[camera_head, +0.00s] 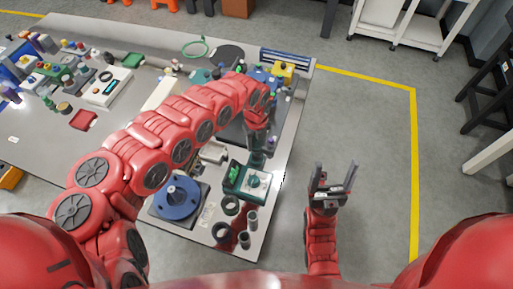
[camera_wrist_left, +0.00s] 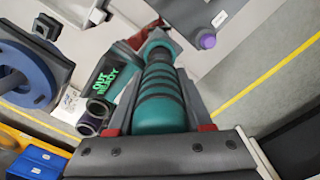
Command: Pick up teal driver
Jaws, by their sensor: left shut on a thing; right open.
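The teal driver (camera_wrist_left: 158,105), with a ridged teal and dark handle, is between the fingers of my left gripper in the left wrist view. My left gripper (camera_head: 257,152) is shut on it near the right edge of the table in the head view. The driver's far end points away from the wrist camera, and its tip is hidden. My right gripper (camera_head: 333,180) is open and empty, beyond the table's right edge above the floor.
A teal and dark box (camera_head: 236,178) with green lettering stands just below my left gripper. A yellow block (camera_head: 283,69) is at the far corner.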

